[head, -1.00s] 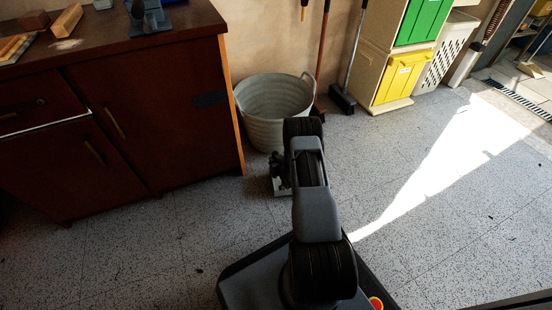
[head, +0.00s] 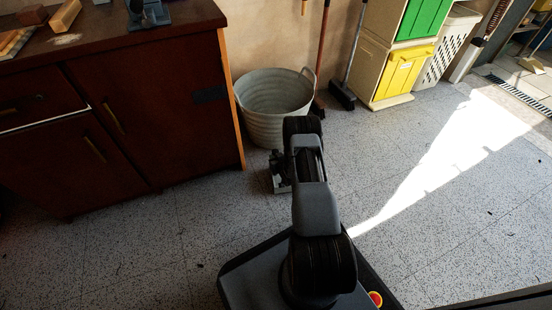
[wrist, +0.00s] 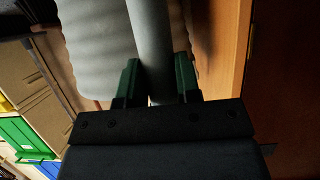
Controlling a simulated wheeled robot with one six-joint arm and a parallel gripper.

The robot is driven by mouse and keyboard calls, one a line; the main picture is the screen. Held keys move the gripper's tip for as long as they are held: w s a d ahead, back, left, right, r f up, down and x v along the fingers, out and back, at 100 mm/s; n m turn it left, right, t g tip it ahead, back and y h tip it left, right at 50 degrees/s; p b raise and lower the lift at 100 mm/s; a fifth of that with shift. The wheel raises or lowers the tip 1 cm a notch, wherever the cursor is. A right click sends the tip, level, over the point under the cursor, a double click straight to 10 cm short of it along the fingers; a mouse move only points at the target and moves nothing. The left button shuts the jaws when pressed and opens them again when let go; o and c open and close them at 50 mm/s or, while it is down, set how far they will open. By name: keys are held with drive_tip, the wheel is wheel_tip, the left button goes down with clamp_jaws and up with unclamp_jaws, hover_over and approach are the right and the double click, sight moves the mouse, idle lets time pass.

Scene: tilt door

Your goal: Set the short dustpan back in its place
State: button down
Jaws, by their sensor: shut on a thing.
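In the wrist view, my gripper (wrist: 158,82) has its two green fingers on either side of a smooth grey bar (wrist: 152,40). The bar looks like the handle of the short dustpan, and the fingers are shut on it. The dustpan's pan cannot be made out for certain in the wrist view. In the head view, my arm hides most of the gripper, which hangs low over the floor in front of the grey bucket. A small pale piece (head: 280,184) shows beside it; I cannot tell whether it is part of the dustpan.
A ribbed grey bucket (head: 272,112) stands by the wall, just right of the brown cabinet (head: 150,110). Brooms (head: 346,70) lean on the wall right of it. Beige bins with green and yellow fronts (head: 405,72) stand further right. The floor (head: 455,220) at right is clear.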

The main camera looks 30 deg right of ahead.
drive_tip(key=shift+f, duration=0.2)
drive_tip(key=shift+c, duration=2.1)
unclamp_jaws()
drive_tip(key=p+v, duration=0.6)
drive_tip(key=v, duration=0.7)
drive_tip(key=shift+s, duration=0.45)
